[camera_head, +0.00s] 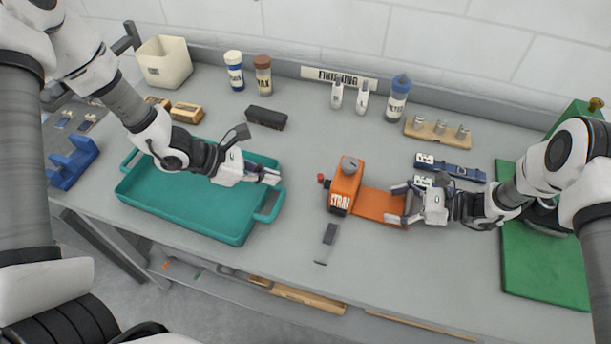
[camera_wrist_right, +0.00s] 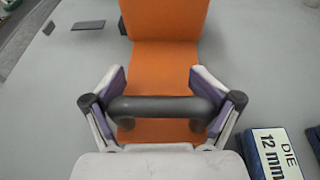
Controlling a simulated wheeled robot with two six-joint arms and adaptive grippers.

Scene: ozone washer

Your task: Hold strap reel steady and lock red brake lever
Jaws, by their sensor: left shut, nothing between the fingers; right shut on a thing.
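The orange strap reel (camera_head: 346,186) stands on the bench with a grey knob on top and a flat orange base (camera_head: 377,206) reaching right. The red brake lever (camera_head: 323,179) sticks out at its left side; its exact setting is too small to tell. My right gripper (camera_head: 402,205) is shut on the strap reel's dark grey handle (camera_wrist_right: 160,107), at the right end of the base. In the right wrist view its fingers lie at the two ends of that bar. My left gripper (camera_head: 274,178) is shut and empty over the right side of the teal tray, left of and apart from the lever.
The teal tray (camera_head: 190,214) is empty. A small grey and black piece (camera_head: 327,243) lies before the reel. Blue die blocks (camera_head: 449,167) lie close behind my right gripper, also seen in the wrist view (camera_wrist_right: 272,154). A green mat (camera_head: 540,259) lies right.

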